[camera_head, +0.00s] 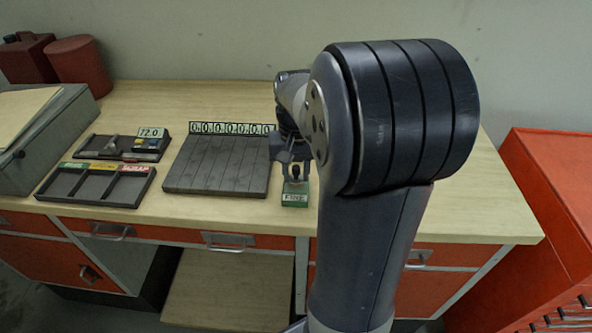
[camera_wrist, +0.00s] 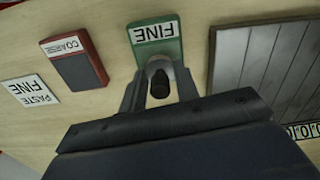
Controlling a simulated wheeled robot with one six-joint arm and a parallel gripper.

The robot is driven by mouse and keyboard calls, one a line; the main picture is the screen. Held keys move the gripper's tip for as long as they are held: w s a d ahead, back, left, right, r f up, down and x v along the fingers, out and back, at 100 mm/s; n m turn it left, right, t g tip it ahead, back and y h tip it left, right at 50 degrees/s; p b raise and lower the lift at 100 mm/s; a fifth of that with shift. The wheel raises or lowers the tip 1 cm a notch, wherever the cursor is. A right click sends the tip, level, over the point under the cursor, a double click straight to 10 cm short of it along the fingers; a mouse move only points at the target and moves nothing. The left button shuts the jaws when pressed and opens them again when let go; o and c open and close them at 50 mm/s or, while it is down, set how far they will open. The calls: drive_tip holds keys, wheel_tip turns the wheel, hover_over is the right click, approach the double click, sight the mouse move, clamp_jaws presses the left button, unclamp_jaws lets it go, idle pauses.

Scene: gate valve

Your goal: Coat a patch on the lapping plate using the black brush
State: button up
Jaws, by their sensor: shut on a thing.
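The lapping plate (camera_head: 216,166) is a dark grey grooved slab lying on the bench; its edge also shows at the right of the wrist view (camera_wrist: 272,62). My gripper (camera_head: 293,164) points down just right of the plate. In the wrist view my gripper (camera_wrist: 160,88) is shut on a small upright black handle (camera_wrist: 160,83), which looks like the black brush. A green block labelled FINE (camera_head: 295,195) is directly below the handle; it also shows in the wrist view (camera_wrist: 155,44). The brush's bristles are hidden, and I cannot tell whether it touches the block.
A strip of zeros (camera_head: 232,128) stands along the plate's back edge. A three-part tray (camera_head: 97,186) and a tool tray (camera_head: 122,147) lie left of it. The wrist view also shows a red-and-black block (camera_wrist: 75,62) and a PASTE FINE label (camera_wrist: 29,90). An orange cabinet (camera_head: 560,190) stands at right.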

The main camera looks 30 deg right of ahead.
sight(296, 167)
drive_tip(key=shift+f, duration=0.6)
idle(1.6)
drive_tip(key=shift+r, duration=0.1)
wheel_tip(296, 167, up, 7)
drive_tip(key=p, duration=0.6)
idle(0.8)
